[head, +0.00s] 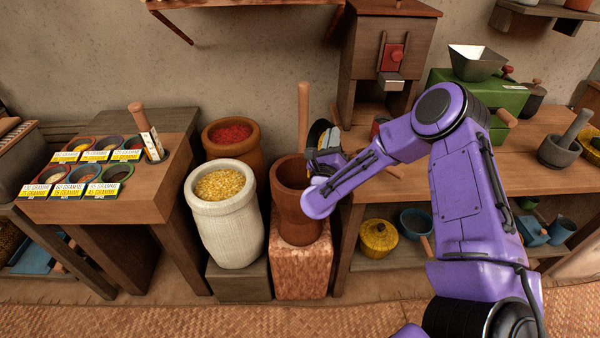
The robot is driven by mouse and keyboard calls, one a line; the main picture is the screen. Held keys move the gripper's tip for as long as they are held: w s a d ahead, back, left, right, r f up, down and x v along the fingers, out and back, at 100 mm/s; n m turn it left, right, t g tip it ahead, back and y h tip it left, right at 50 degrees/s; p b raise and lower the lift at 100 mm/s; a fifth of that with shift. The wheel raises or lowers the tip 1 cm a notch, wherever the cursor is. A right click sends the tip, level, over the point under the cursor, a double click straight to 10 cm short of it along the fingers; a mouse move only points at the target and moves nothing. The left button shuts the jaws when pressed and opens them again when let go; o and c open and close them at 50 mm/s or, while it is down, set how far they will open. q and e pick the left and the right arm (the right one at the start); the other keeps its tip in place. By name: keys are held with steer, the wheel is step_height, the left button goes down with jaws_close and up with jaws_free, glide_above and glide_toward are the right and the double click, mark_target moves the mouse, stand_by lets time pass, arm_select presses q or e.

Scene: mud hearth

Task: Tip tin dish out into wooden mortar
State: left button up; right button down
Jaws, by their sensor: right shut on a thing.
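The wooden mortar (297,218) is a tall reddish-brown vessel on a rough block in the middle of the head view. My right gripper (322,154) is over the right side of the mortar's mouth, shut on the tin dish (317,132). The dish is small and dark, and it stands steeply tilted, almost on edge. My gripper and forearm cover part of it and part of the mortar's rim. I cannot tell what is in the dish, and I see no stream falling from it. My left gripper is not in view.
A wooden pestle (303,105) stands upright behind the mortar. A white sack of yellow grain (228,225) is close on the left, with a pot of red stuff (243,158) behind. A table with several labelled bowls (165,205) is left; a bench (400,183) is right.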

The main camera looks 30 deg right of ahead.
steer(key=shift+w+a+r+n, duration=0.1)
steer(key=shift+a+r+n, duration=0.05)
steer(key=shift+a+n, duration=0.25)
steer(key=shift+w+a+n+t+b, duration=0.15)
steer(key=shift+a+n+t+b, duration=0.25)
steer(key=shift+a+b, duration=0.2)
steer(key=shift+a, duration=0.25)
steer(key=shift+w+a+r+n+t+b, duration=0.1)
steer(key=shift+w+a+n+t+b, duration=0.1)
steer(key=shift+a+n+b, duration=0.15)
steer(key=shift+w+a+r+n+t+b, duration=0.1)
steer(key=shift+a+n+t+b, duration=0.1)
steer(key=shift+a+n+b, duration=0.1)
steer(key=shift+w+a+n+t+b, duration=0.15)
steer(key=shift+a+n+t+b, duration=0.45)
steer(key=shift+a+n+b, duration=0.4)
